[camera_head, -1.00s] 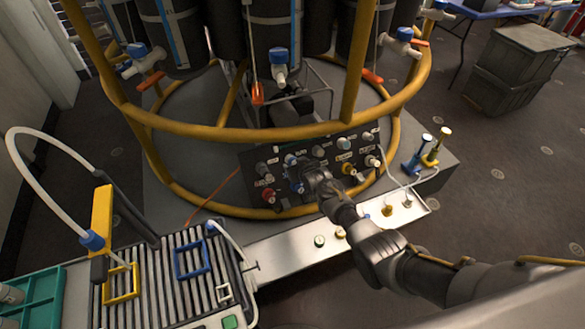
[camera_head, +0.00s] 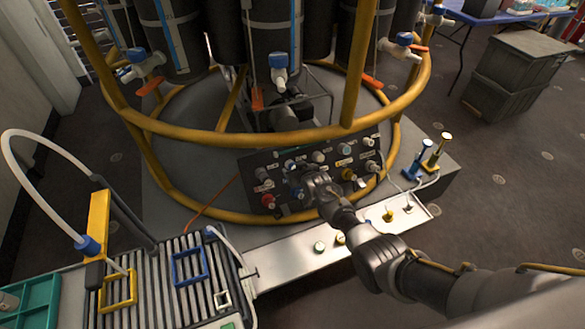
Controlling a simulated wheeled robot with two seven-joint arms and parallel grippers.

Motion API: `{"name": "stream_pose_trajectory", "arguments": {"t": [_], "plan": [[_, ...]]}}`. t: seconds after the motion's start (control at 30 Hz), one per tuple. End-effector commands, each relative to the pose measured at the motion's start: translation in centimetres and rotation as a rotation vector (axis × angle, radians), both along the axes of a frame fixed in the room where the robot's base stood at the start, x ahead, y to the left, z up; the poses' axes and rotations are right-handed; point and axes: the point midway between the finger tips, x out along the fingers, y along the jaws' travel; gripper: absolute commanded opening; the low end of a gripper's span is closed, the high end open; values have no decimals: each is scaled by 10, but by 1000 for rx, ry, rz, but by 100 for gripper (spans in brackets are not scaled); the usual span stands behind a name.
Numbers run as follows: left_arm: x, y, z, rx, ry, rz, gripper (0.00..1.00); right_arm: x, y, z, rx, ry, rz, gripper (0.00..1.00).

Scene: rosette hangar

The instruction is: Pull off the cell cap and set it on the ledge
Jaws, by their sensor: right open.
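A dark panel (camera_head: 283,208) with several capped fittings stands inside the yellow ring frame. My right gripper (camera_head: 306,181) is open at the panel's middle, in front of its fittings. A blue fitting (camera_head: 297,191) shows right beside its fingers; I cannot tell whether they touch it. The labels are too small to read, so I cannot tell which one is the cell cap. The pale ledge (camera_head: 290,260) runs below the panel. My left gripper is not in view.
The yellow ring rail (camera_head: 262,136) passes above the panel. A slatted tray (camera_head: 160,295) is at lower left. Blue and yellow upright pieces (camera_head: 414,163) stand right of the panel.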

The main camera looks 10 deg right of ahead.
Motion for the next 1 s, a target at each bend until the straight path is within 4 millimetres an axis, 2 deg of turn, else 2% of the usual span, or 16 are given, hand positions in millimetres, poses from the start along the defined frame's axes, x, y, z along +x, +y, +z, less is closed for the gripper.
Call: {"name": "stream_pose_trajectory", "arguments": {"t": [0.5,0.9,0.97,1.0], "plan": [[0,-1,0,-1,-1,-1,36,0,0,0,0,0,0,60],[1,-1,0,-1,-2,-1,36,0,0,0,0,0,0,8],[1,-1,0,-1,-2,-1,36,0,0,0,0,0,0,0],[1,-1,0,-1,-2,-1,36,0,0,0,0,0,0,0]]}}
